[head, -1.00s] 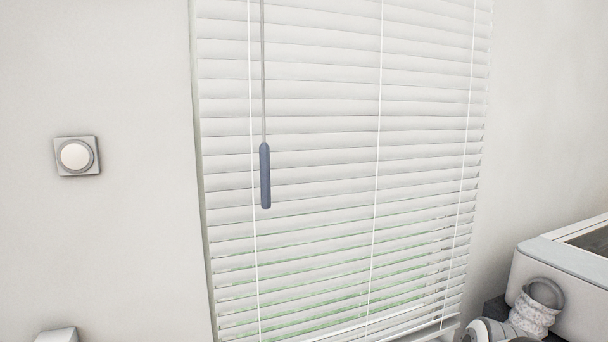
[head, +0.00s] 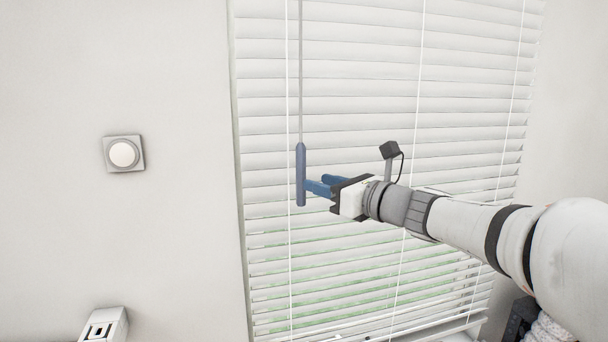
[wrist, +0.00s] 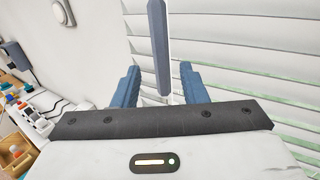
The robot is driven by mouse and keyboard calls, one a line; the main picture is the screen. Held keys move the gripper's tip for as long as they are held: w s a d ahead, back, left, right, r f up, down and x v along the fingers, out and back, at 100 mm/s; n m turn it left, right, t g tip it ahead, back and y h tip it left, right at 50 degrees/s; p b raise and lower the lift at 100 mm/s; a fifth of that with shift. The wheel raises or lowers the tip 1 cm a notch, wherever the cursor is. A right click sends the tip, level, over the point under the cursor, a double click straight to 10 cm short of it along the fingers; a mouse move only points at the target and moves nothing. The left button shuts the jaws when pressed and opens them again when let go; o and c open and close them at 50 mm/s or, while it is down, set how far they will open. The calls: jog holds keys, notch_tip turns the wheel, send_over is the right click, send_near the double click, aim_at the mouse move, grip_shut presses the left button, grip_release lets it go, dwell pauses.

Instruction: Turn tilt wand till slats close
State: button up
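The tilt wand's blue-grey handle (head: 300,176) hangs upright in front of the white blind (head: 345,125). In the wrist view the handle (wrist: 158,50) stands between the two blue fingers, nearer their far ends. My gripper (head: 316,184) reaches in from the right at handle height. Its fingers (wrist: 163,82) are spread apart with a gap on each side of the handle. The slats look mostly overlapped higher up. Narrow gaps with green behind show between the lower slats.
A round wall dial (head: 123,154) is on the bare wall at left. A white device (head: 105,325) is at the lower left. In the wrist view, a bench with small parts and a wooden bin (wrist: 14,144) lies at left. Thin white cords run down the blind.

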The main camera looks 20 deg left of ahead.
aim_at(301, 206)
jog(key=p+x, duration=0.1)
jog(key=x, duration=0.5)
jog(key=shift+w+a, duration=0.15)
jog(key=shift+a, duration=0.15)
